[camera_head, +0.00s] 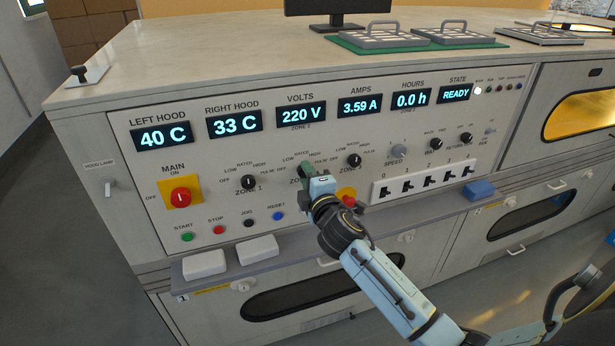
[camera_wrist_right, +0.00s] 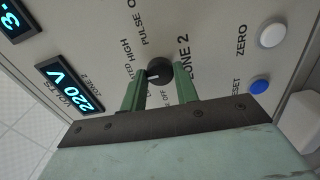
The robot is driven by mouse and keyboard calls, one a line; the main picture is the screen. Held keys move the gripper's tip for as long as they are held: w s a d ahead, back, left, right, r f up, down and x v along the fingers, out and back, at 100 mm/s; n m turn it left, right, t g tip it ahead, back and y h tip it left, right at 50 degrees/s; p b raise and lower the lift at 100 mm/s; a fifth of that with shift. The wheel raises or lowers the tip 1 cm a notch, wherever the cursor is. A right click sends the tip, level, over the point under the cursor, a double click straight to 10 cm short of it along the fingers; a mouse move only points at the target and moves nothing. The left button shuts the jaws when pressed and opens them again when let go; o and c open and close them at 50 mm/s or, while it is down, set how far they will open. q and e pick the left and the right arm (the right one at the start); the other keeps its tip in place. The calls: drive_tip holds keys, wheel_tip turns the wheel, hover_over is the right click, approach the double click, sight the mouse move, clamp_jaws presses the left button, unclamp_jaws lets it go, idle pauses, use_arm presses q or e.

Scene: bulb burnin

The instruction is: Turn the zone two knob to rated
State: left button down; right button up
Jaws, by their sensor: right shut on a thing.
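The zone two knob (camera_wrist_right: 159,71) is a round black knob with a white mark on the grey panel. In the right wrist view its mark points left, towards the RATED side of the lettering, which one finger partly covers. My right gripper (camera_wrist_right: 160,88) has its two green fingers shut on the knob's sides. In the head view my right gripper (camera_head: 307,172) reaches the panel between the zone one knob (camera_head: 248,182) and the zone three knob (camera_head: 354,160), and hides the zone two knob. My left gripper is out of view.
The displays above read 220 V (camera_head: 301,114), 3.59 A (camera_head: 359,104) and READY (camera_head: 455,93). A red main switch (camera_head: 181,197) is at left. A red button (camera_head: 347,194) is just right of my gripper. A ledge with white blocks (camera_head: 204,264) runs below.

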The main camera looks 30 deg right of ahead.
drive_tip(key=o, duration=1)
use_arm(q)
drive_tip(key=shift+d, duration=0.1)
use_arm(e)
drive_tip(key=shift+s, duration=0.1)
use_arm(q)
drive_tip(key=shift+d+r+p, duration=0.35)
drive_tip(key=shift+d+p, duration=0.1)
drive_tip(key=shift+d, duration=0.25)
use_arm(e)
drive_tip(key=v, duration=1.3)
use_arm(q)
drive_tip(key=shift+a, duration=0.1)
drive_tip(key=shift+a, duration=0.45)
